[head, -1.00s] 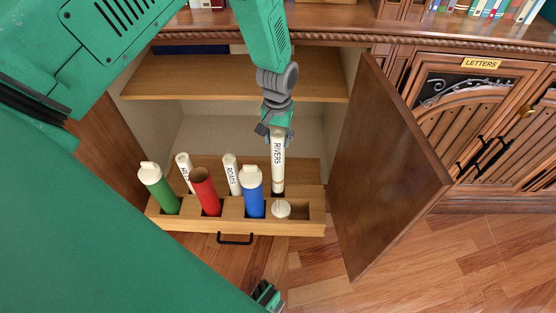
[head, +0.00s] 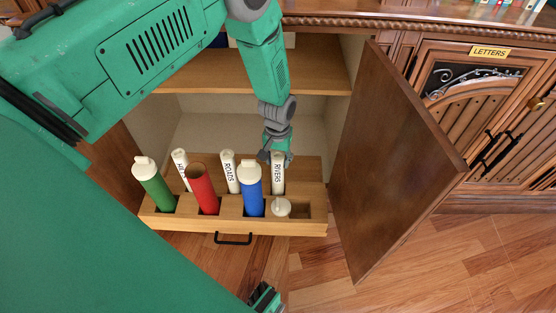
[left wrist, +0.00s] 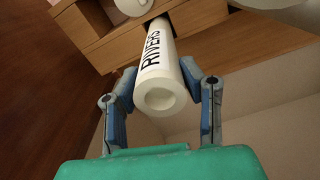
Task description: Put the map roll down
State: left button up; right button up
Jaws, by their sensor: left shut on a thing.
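The map roll is a white tube marked RIVERS (head: 277,181). It stands near upright at the right of the back row of a wooden rack (head: 190,222). Its lower end is hidden in the rack; in the left wrist view the roll (left wrist: 163,60) enters a square opening there. My left gripper (head: 277,158) is shut on the roll's upper end, with a finger on each side of it. My right gripper cannot be made out.
A shelf (head: 240,76) lies above. The open cabinet door (head: 395,165) stands at right.

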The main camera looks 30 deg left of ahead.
pick_arm(q)
jog(key=shift+f, duration=0.15)
jog(key=o, duration=1.3)
jog(key=shift+c, duration=0.2)
jog(key=shift+r, duration=0.2)
notch_tip(320, 180, up, 12)
jog(key=p, duration=0.4)
jog(key=shift+p, duration=0.3)
jog(key=shift+f, duration=0.1)
